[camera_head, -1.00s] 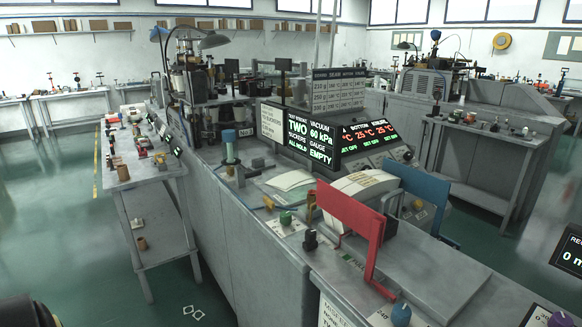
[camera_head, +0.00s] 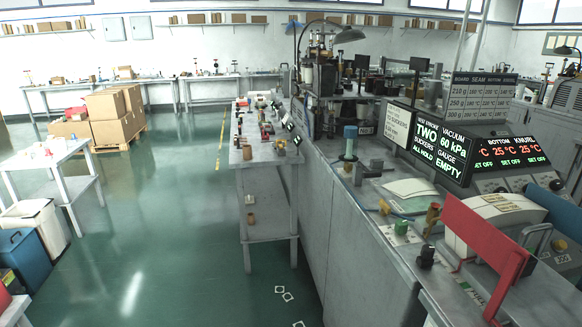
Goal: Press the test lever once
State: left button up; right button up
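I cannot tell which part is the test lever. On the machine bench (camera_head: 345,225) a blue-topped post (camera_head: 350,142) stands upright, with a grey block-like fitting (camera_head: 367,170) beside it. Further front are a green knob (camera_head: 401,228), a red-topped yellow part (camera_head: 433,212) and a black knob (camera_head: 426,256). A display (camera_head: 440,143) behind them reads "TWO SUCKERS", "ALL HOLD", "VACUUM 60 kPa" and "GAUGE EMPTY". Neither of my grippers is in view.
A red panel (camera_head: 482,232) stands at the right front. A narrow side table (camera_head: 258,155) with small parts is left of the bench. Cartons (camera_head: 112,115) are stacked on a pallet, and a white table (camera_head: 42,160) is far left. Green floor (camera_head: 150,225) between is clear.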

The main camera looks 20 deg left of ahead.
aim_at(369, 175)
jog(key=u, duration=0.8)
jog(key=k, duration=0.65)
jog(key=u, duration=0.75)
jog(key=i, duration=0.95)
jog(key=z, duration=0.55)
jog(key=i, duration=1.3)
jog(key=z, duration=1.3)
jog(key=i, duration=0.3)
jog(key=z, duration=0.4)
